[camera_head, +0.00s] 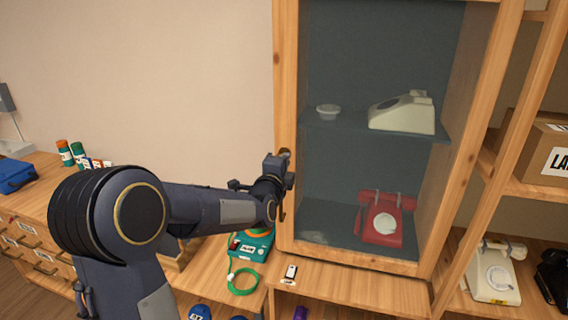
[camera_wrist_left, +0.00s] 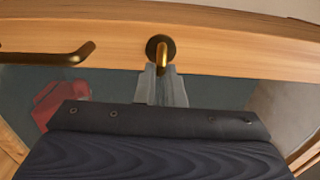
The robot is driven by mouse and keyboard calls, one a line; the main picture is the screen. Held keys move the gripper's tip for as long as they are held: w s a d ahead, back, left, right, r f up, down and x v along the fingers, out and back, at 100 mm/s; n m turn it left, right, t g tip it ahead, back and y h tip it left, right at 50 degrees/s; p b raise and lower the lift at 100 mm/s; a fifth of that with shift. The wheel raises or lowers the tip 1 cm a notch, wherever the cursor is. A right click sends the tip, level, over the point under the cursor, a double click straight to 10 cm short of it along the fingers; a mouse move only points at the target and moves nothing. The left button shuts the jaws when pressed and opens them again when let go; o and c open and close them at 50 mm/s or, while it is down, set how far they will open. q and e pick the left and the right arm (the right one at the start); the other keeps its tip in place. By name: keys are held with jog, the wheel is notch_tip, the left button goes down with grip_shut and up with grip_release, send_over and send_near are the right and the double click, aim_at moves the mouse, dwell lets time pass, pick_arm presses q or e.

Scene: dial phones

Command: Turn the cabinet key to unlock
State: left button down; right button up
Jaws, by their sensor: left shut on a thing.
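The cabinet (camera_head: 285,130) has a wooden frame and a glass front. The key (camera_wrist_left: 162,55) is brass-coloured and sits in a dark round lock (camera_wrist_left: 153,46) on the wooden door frame in the left wrist view. My left gripper (camera_wrist_left: 162,72) is shut on the key, with its fingertips close to the wood. My right gripper is not in view.
A dark handle (camera_wrist_left: 50,55) is on the same frame beside the lock. Behind the glass are a red phone (camera_head: 384,222) and a cream phone (camera_head: 403,112). A cardboard box (camera_head: 535,148) is at right.

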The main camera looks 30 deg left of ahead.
pick_arm(q)
jog(key=c, duration=1.5)
grip_release()
jog(key=b+v, duration=0.1)
jog(key=v, duration=0.6)
jog(key=shift+s+d, duration=0.1)
jog(key=shift+s, duration=0.3)
jog(key=s+d+f+n+g+h, duration=0.2)
jog(key=s+d+f+n+g, duration=0.2)
jog(key=s, duration=0.5)
jog(key=s+d+f+n+g+h, duration=0.3)
jog(key=s+n, duration=0.4)
jog(key=s, duration=0.3)
jog(key=s+d+f+n+g+h, duration=0.3)
jog(key=s+d+f+n, duration=0.3)
jog(key=s, duration=0.4)
jog(key=shift+d+f+g, duration=0.2)
jog(key=shift+d+g, duration=0.05)
jog(key=shift+g, duration=0.65)
